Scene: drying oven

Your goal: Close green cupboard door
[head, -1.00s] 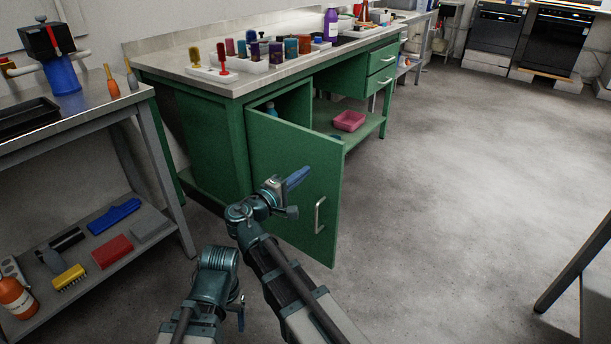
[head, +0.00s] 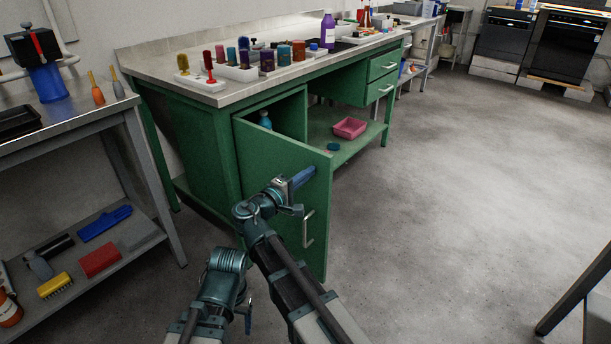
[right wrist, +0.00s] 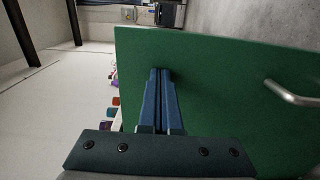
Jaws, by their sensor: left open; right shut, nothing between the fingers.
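The green cupboard door (head: 275,185) stands ajar, swung out from the green bench, its outer face and metal handle (head: 308,228) towards me. Its free edge points towards the front right of the head view. My right gripper (head: 302,178) is shut and empty, in front of the outer face, near the upper free corner. In the right wrist view its blue fingers (right wrist: 160,100) lie over the door (right wrist: 220,90), left of the handle (right wrist: 293,94). I cannot tell whether the tips touch. My left gripper (head: 248,318) is low at the front, apart from the door; its fingers barely show.
A blue bottle (head: 265,120) stands inside the cupboard. A pink tray (head: 349,128) and a blue lid (head: 333,147) sit on the open shelf. The floor (head: 440,200) to the right is clear.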

